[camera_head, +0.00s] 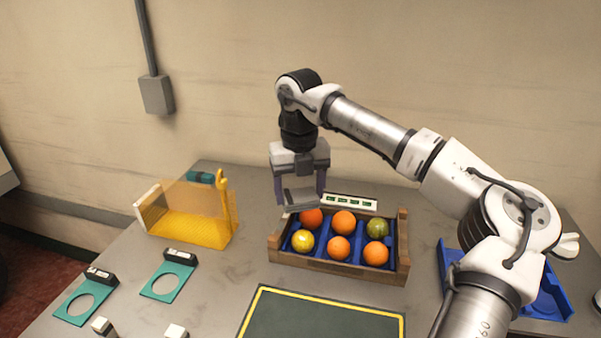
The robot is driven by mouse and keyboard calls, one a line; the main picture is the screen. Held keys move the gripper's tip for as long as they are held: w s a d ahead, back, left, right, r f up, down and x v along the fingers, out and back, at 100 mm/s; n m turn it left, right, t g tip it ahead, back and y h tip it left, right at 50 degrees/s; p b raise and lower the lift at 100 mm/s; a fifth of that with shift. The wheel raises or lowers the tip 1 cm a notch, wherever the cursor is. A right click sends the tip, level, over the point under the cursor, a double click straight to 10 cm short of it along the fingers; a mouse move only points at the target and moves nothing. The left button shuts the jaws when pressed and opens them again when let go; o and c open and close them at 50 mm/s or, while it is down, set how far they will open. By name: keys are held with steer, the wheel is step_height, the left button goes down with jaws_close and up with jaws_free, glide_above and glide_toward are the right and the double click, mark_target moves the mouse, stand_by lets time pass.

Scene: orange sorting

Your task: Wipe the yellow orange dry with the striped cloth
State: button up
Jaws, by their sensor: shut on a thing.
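The yellow orange (302,241) sits in the front left compartment of the wooden crate (335,278), which has a blue divided insert. It looks mottled yellow with pale patches. My gripper (301,191) is above the crate's back left corner, above and behind the yellow orange and apart from it. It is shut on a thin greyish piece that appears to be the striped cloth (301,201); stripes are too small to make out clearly. The cloth hangs just above the back left orange (311,217).
Other oranges and a greenish fruit (377,229) fill the crate. A white label strip (349,202) stands behind it. A yellow bin (190,226) is left, teal ring plates (168,284) front left, a dark mat (320,318) in front, a blue tray (547,304) right.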

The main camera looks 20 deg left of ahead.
mark_target(304, 233)
steer(key=shift+s+d+f, duration=0.15)
steer(key=shift+s+d, duration=0.4)
steer(key=shift+f+b, duration=1.8)
steer(key=shift+f, duration=1.2)
steer(key=shift+f+b, duration=0.5)
steer(key=shift+f, duration=0.05)
steer(key=shift+w+d, duration=0.3)
steer(key=shift+d, duration=0.3)
steer(key=shift+s+a, duration=0.35)
steer(key=shift+a, duration=0.25)
steer(key=shift+s+a, duration=0.3)
steer(key=shift+a, duration=0.3)
steer(key=shift+w+d+r, duration=0.1)
steer(key=shift+w+d, duration=0.25)
steer(key=shift+d, duration=0.25)
steer(key=shift+w+d+r, duration=0.1)
steer(key=shift+w+d, duration=0.25)
steer(key=shift+d, duration=0.2)
steer(key=shift+s+a+f+b, duration=0.15)
steer(key=shift+s+a, duration=0.2)
steer(key=shift+a, duration=0.25)
steer(key=shift+s+a+r+b, duration=0.15)
steer(key=shift+s+a, duration=0.2)
steer(key=shift+a, duration=0.25)
steer(key=shift+f, duration=0.1)
